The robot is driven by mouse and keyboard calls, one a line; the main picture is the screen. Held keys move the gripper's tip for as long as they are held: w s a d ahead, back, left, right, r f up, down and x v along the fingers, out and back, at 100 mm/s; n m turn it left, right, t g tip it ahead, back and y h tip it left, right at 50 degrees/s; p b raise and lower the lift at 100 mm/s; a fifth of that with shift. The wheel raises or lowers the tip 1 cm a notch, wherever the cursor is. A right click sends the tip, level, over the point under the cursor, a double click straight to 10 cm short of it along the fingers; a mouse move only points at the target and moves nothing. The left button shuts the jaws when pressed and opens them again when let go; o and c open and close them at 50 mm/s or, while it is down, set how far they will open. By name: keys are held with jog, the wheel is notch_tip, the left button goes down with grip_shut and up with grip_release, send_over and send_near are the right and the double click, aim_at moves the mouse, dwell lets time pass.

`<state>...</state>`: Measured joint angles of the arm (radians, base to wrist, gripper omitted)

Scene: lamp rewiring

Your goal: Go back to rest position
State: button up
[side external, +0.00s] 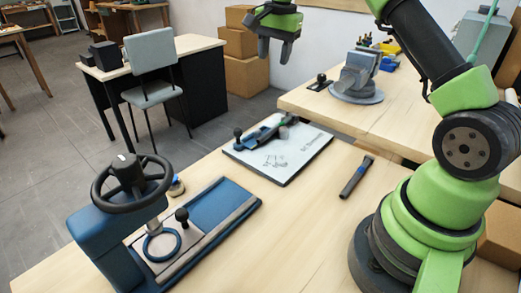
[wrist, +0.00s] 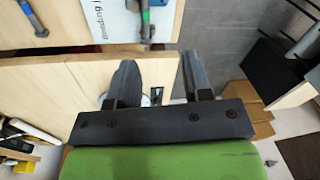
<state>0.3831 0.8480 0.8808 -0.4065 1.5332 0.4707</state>
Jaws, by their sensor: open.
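My gripper (side external: 275,50) is at the top middle of the side external view, raised above the table and apart from the objects on it. Its two dark fingers are spread with nothing between them. In the wrist view the open fingers (wrist: 160,66) point away from the camera, over the table edge and the floor. A white board (side external: 303,166) with printed marks lies on the wooden table (side external: 300,225). A blue and black tool (side external: 262,134) lies on the board.
A dark hand tool (side external: 356,177) lies right of the board. A blue fixture with a black wheel (side external: 131,182) stands at the front left. A second table behind carries a grey device (side external: 357,82). Cardboard boxes (side external: 240,78), a chair (side external: 152,82) and a desk stand behind.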

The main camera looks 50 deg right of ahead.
jog(key=s+a+r+n+t, duration=0.3)
jog(key=s+a+r+n, duration=0.3)
jog(key=s+a+r, duration=0.5)
jog(key=s+a+f+n+t+y, duration=0.1)
jog(key=s+a+n, duration=0.1)
jog(key=s, duration=0.5)
jog(key=s+a+f+n+t+y, duration=0.1)
jog(key=s+a+f+n, duration=0.1)
jog(key=s+a, duration=0.3)
jog(key=s+n, duration=0.1)
jog(key=s, duration=0.2)
jog(key=shift+a+t, duration=0.15)
jog(key=shift+t, duration=0.25)
